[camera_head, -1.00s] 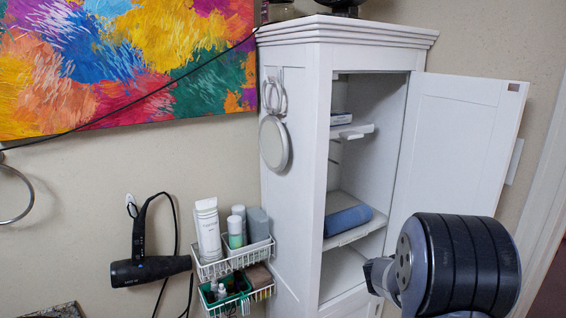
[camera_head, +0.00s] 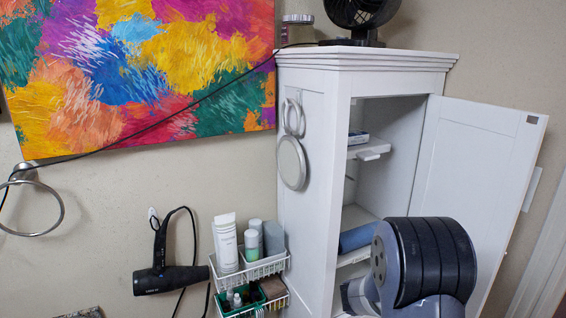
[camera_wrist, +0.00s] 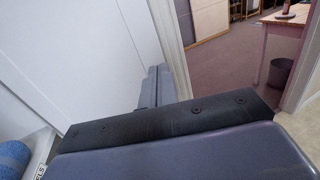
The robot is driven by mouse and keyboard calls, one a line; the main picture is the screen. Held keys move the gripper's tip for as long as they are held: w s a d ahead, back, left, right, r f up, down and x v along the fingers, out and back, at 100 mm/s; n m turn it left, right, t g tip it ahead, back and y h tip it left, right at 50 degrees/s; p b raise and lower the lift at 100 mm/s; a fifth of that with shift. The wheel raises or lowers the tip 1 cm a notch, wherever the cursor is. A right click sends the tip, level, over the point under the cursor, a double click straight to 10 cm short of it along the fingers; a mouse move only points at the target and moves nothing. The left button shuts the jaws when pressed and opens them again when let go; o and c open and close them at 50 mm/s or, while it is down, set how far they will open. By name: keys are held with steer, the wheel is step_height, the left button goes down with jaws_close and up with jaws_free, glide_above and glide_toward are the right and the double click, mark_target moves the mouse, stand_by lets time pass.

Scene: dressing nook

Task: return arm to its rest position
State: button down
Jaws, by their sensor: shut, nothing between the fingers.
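My gripper (camera_wrist: 157,88) shows in the wrist view as grey fingers closed together, with nothing between them. It is beside a plain white panel, which looks like the cabinet door (camera_wrist: 85,45). In the head view my arm's dark rounded joint is at the lower right, in front of the white cabinet (camera_head: 310,215) and its open door (camera_head: 478,165). The fingers cannot be made out in the head view.
A blue roll (camera_head: 357,237) lies on a cabinet shelf; a small box (camera_head: 358,137) is on a higher one. A wire basket (camera_head: 250,272) with bottles and a hair dryer (camera_head: 165,278) hang left. A black fan (camera_head: 360,12) stands on top. The wrist view shows a pink table (camera_wrist: 285,22).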

steer(key=shift+a+b, duration=0.75)
steer(key=shift+a, duration=1.9)
